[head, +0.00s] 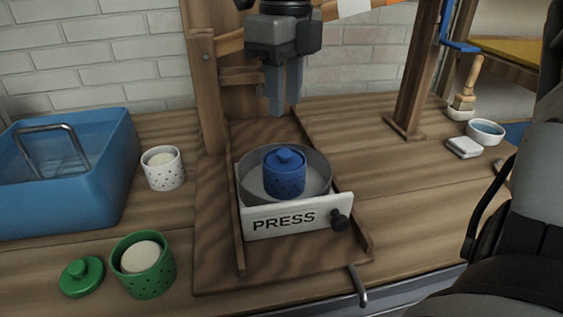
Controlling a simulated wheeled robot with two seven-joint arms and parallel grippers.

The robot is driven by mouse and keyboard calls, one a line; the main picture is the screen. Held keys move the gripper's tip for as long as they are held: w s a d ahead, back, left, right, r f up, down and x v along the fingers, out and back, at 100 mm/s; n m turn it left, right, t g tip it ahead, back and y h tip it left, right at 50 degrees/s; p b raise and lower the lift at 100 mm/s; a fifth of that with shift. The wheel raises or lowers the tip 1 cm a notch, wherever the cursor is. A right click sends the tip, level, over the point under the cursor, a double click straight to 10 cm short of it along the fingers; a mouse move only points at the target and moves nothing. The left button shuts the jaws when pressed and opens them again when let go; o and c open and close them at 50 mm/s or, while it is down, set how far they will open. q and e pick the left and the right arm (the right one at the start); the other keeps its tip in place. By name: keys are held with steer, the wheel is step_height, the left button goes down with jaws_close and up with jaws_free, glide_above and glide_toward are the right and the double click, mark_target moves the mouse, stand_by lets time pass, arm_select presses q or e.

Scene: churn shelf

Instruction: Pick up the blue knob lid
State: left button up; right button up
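The blue knob lid (285,157) sits on a small blue speckled pot (285,184). The pot stands upright in a round grey dish (318,168) behind the white panel marked PRESS (284,220). My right gripper (283,108) hangs above and slightly behind the lid in the picture, fingers pointing down. Its two fingers show a gap between them with nothing held, and they are clear of the lid. My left gripper is not in view.
Wooden posts (207,95) and side rails (335,185) frame the press. To the left are a blue basin (105,190), a white speckled cup (164,175), an open green pot (150,280) and its green lid (82,277).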

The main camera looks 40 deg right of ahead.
mark_target(284, 152)
step_height(284, 152, down, 9)
steer(key=shift+w+d+f, duration=0.1)
steer(key=shift+w+f, duration=0.05)
steer(key=shift+f, duration=0.05)
stand_by(0.3)
jaws_close()
